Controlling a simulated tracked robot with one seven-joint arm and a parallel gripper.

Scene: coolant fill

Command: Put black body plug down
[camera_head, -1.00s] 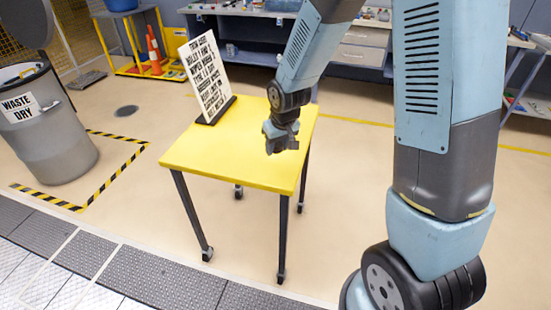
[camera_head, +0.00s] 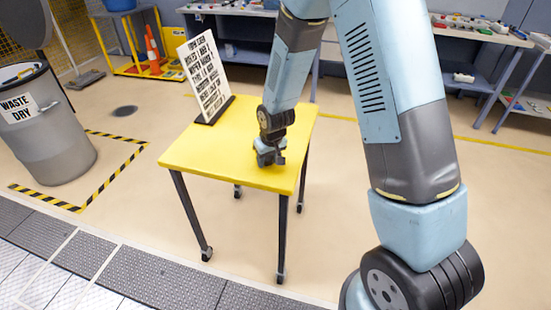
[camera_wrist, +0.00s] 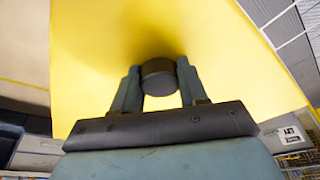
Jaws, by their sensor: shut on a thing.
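The black body plug (camera_wrist: 159,77) is a dark round disc held between the two fingers of my gripper (camera_wrist: 159,85) in the wrist view. Behind it is the yellow top of a small wheeled table (camera_head: 203,147), with a dark shadow beside the plug. In the head view my gripper (camera_head: 268,160) is low over the right part of the tabletop, pointing down. The plug is too small to make out there. I cannot tell whether the plug touches the tabletop.
A white sign with black lettering (camera_head: 205,78) stands at the tabletop's back edge. The front left of the tabletop is bare. A grey waste bin (camera_head: 45,125) stands at the left. Cluttered workbenches (camera_head: 470,32) line the back.

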